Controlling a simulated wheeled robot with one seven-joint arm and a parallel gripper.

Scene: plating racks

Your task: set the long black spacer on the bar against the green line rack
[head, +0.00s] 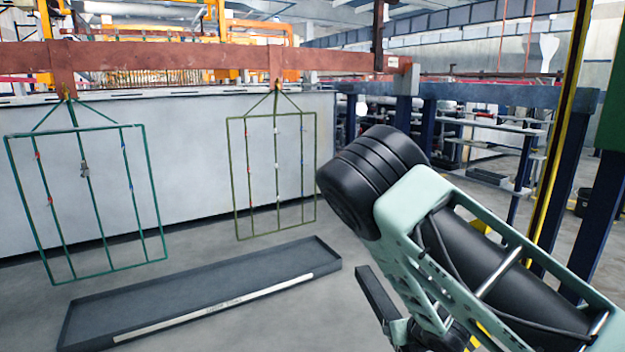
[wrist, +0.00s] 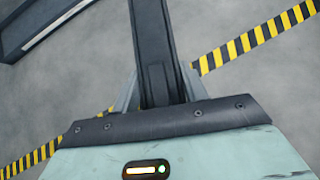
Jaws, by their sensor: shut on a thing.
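The long black spacer (head: 374,294) is held in my gripper (head: 398,328), low at the lower middle of the head view. In the wrist view the spacer (wrist: 152,45) runs up from between the fingers of my gripper (wrist: 158,88), which are shut on it. The rust-red bar (head: 190,58) crosses the top of the head view, well above and behind the spacer. A teal-green wire rack (head: 97,197) hangs from it at left, and an olive-green wire rack (head: 277,174) hangs right of that. The spacer touches neither rack nor bar.
A long grey drip tray (head: 200,298) lies on the floor below the racks. A pale tank wall (head: 190,150) stands behind them. Dark blue posts (head: 590,215) stand at right. Yellow-black floor tape (wrist: 260,37) crosses the wrist view.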

